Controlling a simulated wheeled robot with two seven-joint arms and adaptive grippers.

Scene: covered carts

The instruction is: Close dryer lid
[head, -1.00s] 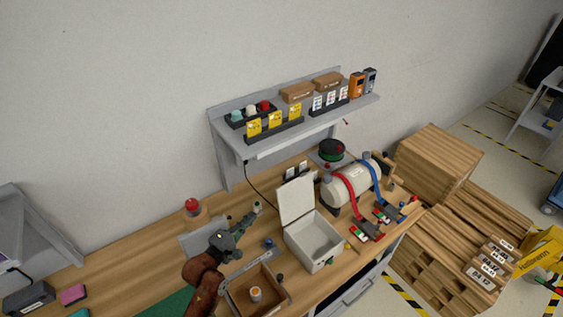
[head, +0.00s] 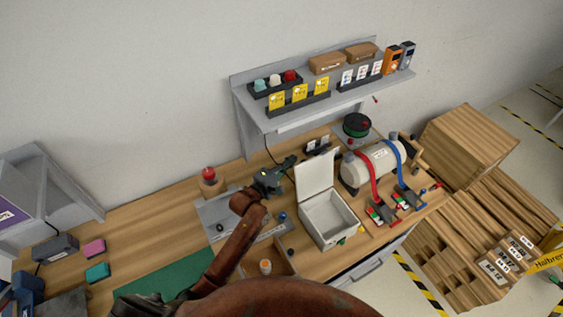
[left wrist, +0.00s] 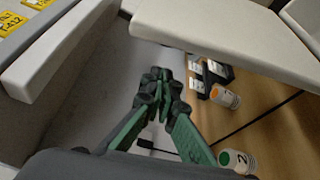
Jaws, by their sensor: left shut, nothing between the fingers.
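The dryer is a white box (head: 328,222) on the wooden bench in the head view. Its lid (head: 315,178) stands open, about upright at the box's back edge. My left gripper (head: 289,163) is shut and empty, just left of the lid's upper part; whether it touches the lid cannot be told. In the left wrist view, the shut fingers (left wrist: 160,84) point away below a pale panel (left wrist: 225,32), which looks like the lid. My right gripper is not in view.
A shelf (head: 325,102) with cards and boxes stands behind the bench. A tank (head: 372,163) with red and blue hoses is right of the dryer. A red-topped button (head: 209,175) is at left. An open wooden box holds an orange-capped bottle (head: 265,266).

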